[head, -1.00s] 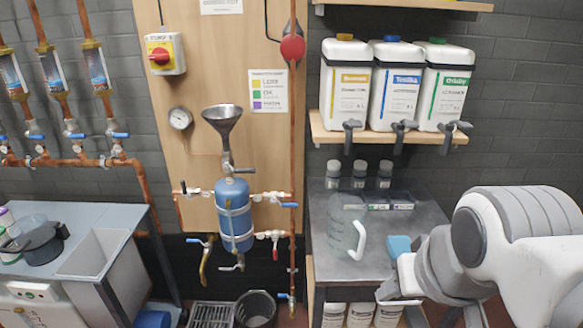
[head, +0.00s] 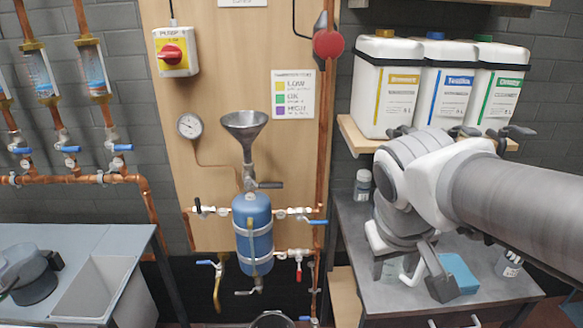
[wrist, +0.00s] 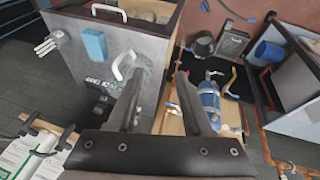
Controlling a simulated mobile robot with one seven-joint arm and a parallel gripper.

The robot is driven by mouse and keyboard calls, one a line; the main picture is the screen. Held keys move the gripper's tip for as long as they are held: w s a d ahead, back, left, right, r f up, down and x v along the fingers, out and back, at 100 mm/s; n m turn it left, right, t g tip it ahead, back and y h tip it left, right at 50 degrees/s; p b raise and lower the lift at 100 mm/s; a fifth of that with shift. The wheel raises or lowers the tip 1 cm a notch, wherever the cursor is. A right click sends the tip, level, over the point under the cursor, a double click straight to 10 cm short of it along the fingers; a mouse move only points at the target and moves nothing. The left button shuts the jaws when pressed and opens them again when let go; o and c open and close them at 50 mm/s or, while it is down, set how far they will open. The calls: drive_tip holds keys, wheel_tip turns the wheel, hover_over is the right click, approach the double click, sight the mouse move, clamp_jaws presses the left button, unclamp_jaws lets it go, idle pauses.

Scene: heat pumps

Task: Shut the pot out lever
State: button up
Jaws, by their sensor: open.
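The blue pot (head: 253,236) hangs upright on the wooden panel below a metal funnel (head: 244,128). Small levers sit around it: a blue one (head: 318,222) on the upper right pipe, a red one (head: 299,271) at lower right, a blue one (head: 205,262) at lower left, and a black-ended one (head: 198,205) at upper left. No label shows which is pot out. My gripper (head: 412,274) is open and empty, above the side table, right of the pot and apart from it. In the wrist view the pot (wrist: 209,100) lies beyond the right finger.
The side table (head: 365,225) carries a blue sponge (head: 459,273), a clear jug with a white handle (wrist: 125,63), and small bottles. Three white canisters (head: 385,85) stand on a shelf above my arm. A grey sink unit (head: 95,285) is at left. Space before the pot looks clear.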

drive_tip(key=w+f+n+g+h+b, duration=0.15)
drive_tip(key=w+f+h+b, duration=0.35)
drive_tip(key=w+f, duration=0.55)
drive_tip(key=n+t+h+b, duration=0.4)
drive_tip(key=n+t+b, duration=0.4)
drive_tip(key=t+b, duration=0.1)
approach(313, 221)
drive_tip(key=s+b+x, duration=0.1)
drive_tip(key=b+x, duration=0.1)
drive_tip(key=x, duration=1.2)
drive_tip(key=shift+w+d+f+b, duration=0.25)
drive_tip(key=shift+d+b, duration=0.05)
drive_tip(key=shift+d, duration=0.3)
clamp_jaws()
